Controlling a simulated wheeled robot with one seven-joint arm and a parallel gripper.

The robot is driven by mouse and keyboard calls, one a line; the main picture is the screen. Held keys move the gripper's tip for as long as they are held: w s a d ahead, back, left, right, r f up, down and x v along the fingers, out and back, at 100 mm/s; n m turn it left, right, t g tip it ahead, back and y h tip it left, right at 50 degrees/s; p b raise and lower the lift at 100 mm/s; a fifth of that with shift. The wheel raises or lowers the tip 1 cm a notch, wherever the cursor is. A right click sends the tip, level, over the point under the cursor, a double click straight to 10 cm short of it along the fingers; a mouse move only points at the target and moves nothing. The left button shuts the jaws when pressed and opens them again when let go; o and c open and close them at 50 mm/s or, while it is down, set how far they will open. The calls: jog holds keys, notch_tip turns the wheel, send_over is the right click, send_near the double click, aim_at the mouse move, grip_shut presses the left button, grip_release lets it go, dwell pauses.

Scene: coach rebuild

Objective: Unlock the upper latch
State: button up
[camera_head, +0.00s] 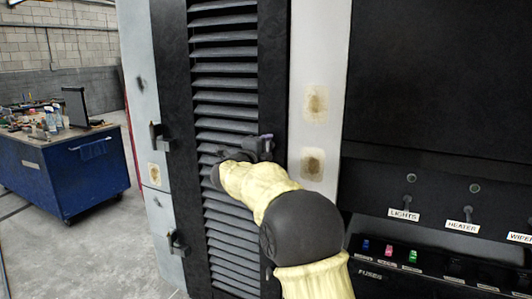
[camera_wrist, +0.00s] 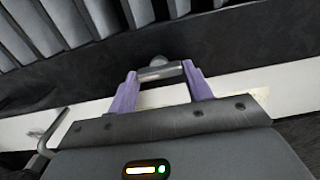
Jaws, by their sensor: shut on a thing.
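The tall black louvred door (camera_head: 227,25) stands in the middle of the head view. My gripper (camera_head: 264,141) is at the dark strip along the door's right edge, at about mid-height. In the wrist view, the purple fingers of my gripper (camera_wrist: 160,86) are shut on a short grey bar with a rounded end, the upper latch handle (camera_wrist: 158,71). The handle lies across between the two fingertips. In the head view my gripper and wrist hide most of the latch, so its turn angle cannot be told there.
Two dark brackets (camera_head: 159,137) (camera_head: 177,243) sit on the door's left side. A switch panel (camera_head: 440,222) with labelled toggles and coloured fuses stands at the right. A blue workbench (camera_head: 60,178) with tools is at the far left. The floor between is clear.

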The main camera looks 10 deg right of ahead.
jog(key=o, duration=1)
jog(key=b+v, duration=0.3)
jog(key=v, duration=1.4)
jog(key=shift+s+a, duration=0.1)
jog(key=shift+s, duration=0.05)
